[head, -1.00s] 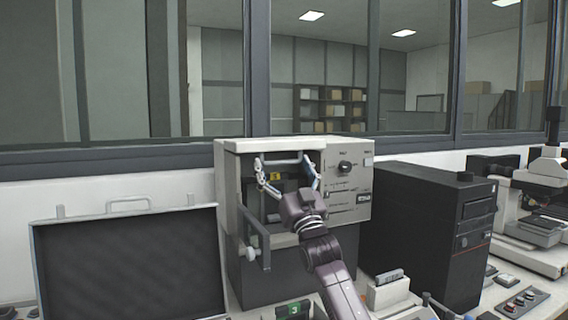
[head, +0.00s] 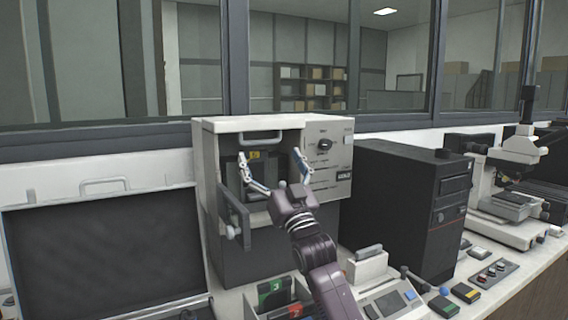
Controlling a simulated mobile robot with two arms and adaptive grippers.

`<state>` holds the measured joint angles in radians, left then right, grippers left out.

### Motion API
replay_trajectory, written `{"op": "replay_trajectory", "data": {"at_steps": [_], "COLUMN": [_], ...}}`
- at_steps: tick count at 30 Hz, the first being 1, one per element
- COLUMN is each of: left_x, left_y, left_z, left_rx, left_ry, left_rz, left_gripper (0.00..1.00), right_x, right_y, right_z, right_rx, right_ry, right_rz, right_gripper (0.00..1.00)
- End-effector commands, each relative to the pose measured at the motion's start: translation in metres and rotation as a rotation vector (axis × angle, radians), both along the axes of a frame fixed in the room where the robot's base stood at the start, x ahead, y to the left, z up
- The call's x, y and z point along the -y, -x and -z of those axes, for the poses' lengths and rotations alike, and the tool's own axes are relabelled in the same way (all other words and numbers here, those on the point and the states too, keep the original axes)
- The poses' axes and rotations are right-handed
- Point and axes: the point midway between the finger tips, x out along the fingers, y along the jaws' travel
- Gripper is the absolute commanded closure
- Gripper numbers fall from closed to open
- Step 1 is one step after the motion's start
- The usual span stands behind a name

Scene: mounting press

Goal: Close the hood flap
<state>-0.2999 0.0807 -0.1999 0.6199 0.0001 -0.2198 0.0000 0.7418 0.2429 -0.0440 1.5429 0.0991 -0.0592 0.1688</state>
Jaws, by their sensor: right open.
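The mounting press (head: 215,180) is a pale grey box with an open front bay. The hood flap (head: 228,138) appears raised at the top of this bay, but its full outline is hard to tell. A light bar handle (head: 262,139) shows there. My right gripper (head: 270,154) is open in front of the bay. Its two fingers are spread wide, with the tips just below the handle and nothing between them. Its wrist hides part of the lower bay. My left gripper is not in view.
A grey bracket with a knob (head: 232,231) stands out at the bay's left. An open dark-lined case (head: 100,255) is left of the press. A black computer tower (head: 395,210) stands close on the right, with a microscope (head: 515,190) beyond. Small boxes and controls crowd the bench front.

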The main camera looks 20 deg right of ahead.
Motion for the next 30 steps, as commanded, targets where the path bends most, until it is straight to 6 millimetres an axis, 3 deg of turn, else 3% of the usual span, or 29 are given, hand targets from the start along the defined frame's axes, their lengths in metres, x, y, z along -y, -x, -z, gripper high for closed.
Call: {"op": "replay_trajectory", "data": {"at_steps": [9,15,30], "left_x": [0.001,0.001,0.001], "left_y": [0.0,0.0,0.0], "left_z": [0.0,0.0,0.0], "left_rx": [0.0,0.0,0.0], "left_ry": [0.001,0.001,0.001], "left_rz": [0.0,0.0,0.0], "left_gripper": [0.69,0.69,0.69], "right_x": [0.002,0.003,0.003], "right_y": [0.053,0.074,0.08], "right_z": [0.0,0.0,0.0], "right_rx": [0.0,0.001,0.0], "right_ry": [0.0,0.0,0.0], "right_rz": [0.0,0.0,0.0], "right_gripper": [0.05,0.05,0.05]}}
